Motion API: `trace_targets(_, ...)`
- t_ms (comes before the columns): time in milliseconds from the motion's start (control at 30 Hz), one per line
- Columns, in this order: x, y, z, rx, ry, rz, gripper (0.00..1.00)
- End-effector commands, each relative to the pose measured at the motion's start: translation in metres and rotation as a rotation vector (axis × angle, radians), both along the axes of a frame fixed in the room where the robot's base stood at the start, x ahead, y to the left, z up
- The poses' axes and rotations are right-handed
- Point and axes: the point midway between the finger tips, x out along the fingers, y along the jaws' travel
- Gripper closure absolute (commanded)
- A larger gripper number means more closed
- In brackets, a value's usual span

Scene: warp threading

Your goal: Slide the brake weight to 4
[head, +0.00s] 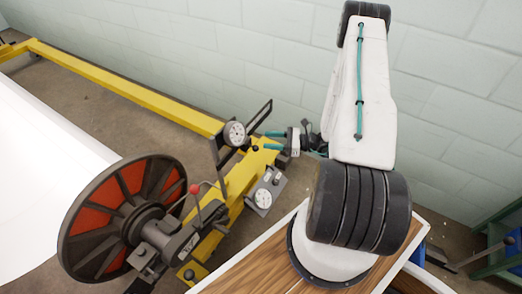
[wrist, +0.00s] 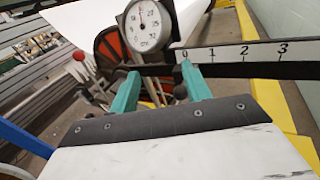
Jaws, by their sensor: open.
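A dark lever arm (wrist: 245,70) with a white scale (wrist: 230,55) marked 0, 1, 2, 3 runs to the right in the wrist view; the 4 is not in view. The lever also shows in the head view (head: 258,117). My gripper (wrist: 158,78) is open, with its two green fingertips near the 0 end of the scale. In the head view, my gripper (head: 268,141) reaches in from the right beside the lever. A dark part shows between the fingertips, but I cannot tell whether it is the brake weight or whether the fingers touch it.
A round white dial (wrist: 147,25) stands just left of the scale. A second dial (head: 263,199) sits lower on the yellow frame (head: 120,88). A red-knobbed handle (head: 195,190) and a large red and black wheel (head: 124,218) are to the left. A block wall (head: 270,45) stands behind.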

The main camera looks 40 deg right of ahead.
Motion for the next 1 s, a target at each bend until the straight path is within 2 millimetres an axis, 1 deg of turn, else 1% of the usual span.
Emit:
trace_targets(33,-0.008,-0.005,-0.021,0.036,0.020,-0.058,0.52)
trace_targets(100,-0.015,-0.011,-0.043,0.070,0.040,-0.125,0.52)
trace_targets(200,-0.022,-0.017,-0.064,0.102,0.058,-0.192,0.52)
trace_targets(300,-0.026,-0.019,-0.075,0.118,0.068,-0.227,0.52)
trace_targets(367,-0.024,-0.017,-0.077,0.121,0.070,-0.234,0.52)
trace_targets(467,-0.014,-0.012,-0.078,0.122,0.071,-0.235,0.52)
trace_targets(700,0.019,0.009,-0.077,0.121,0.071,-0.232,0.52)
trace_targets(800,0.030,0.015,-0.077,0.122,0.071,-0.233,0.52)
trace_targets(1000,0.039,0.021,-0.077,0.122,0.071,-0.234,0.52)
